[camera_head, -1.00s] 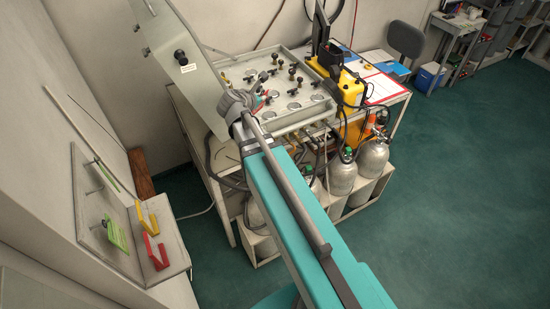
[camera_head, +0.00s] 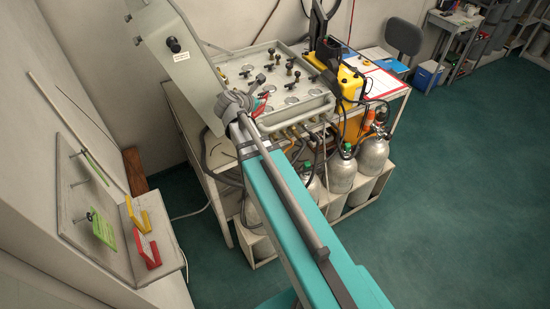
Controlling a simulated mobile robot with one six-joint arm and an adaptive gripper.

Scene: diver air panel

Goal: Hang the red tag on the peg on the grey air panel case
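The grey air panel case (camera_head: 318,108) stands on a bench, its face full of gauges and valves. A grey raised plate (camera_head: 195,75) at its left carries a black round-headed peg (camera_head: 173,45) above a small label. A red tag (camera_head: 147,250) leans on a ledge at the left, beside a yellow tag (camera_head: 138,214). My gripper (camera_head: 256,104) is at the case's front left corner, below and right of the peg. The wrist hides most of its fingers, so I cannot tell if it is open. A small red patch (camera_head: 262,104) shows beside it; I cannot tell what it is.
A green tag (camera_head: 103,229) hangs on the pegboard (camera_head: 80,205) at the left. A yellow-and-black unit (camera_head: 349,82) stands right of the case. Grey cylinders (camera_head: 342,170) and hoses are below the bench front. The green floor (camera_head: 450,180) at the right is clear.

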